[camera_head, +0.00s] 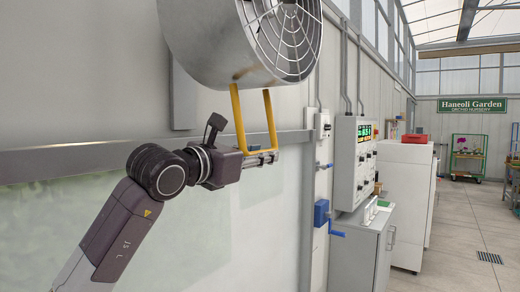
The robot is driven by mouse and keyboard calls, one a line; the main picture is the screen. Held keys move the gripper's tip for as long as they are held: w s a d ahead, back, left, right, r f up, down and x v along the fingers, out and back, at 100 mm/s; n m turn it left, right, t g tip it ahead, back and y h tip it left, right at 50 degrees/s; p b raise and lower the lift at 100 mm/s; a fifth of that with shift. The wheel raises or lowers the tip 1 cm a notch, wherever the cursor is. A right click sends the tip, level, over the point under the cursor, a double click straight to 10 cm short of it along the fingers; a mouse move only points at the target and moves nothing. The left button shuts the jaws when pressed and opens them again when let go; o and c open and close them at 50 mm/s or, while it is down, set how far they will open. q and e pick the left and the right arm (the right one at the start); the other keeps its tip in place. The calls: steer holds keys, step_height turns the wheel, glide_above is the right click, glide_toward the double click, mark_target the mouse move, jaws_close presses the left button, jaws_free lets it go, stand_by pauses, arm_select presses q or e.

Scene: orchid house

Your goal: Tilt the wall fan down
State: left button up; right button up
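The wall fan (215,45) is a round grey metal drum with a white wire grille (285,35), cut off by the top edge of the view. Its grille faces right and towards me. A yellow U-shaped handle (238,118) hangs below the drum. My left gripper (262,157) is at the bottom bar of this handle, reaching in from the left. Its fingers lie close together around the bar and look shut on it, partly hiding it. My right gripper is not in view.
A grey rail (75,161) runs along the wall behind my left arm. To the right are a control box (353,160) with displays, a blue-handled crank (322,213) and a grey cabinet (362,255). A white unit (405,200) stands beyond. The aisle floor (465,235) is open.

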arm_select(q)
jaws_close()
stand_by(0.3)
steer(key=shift+w, duration=0.1)
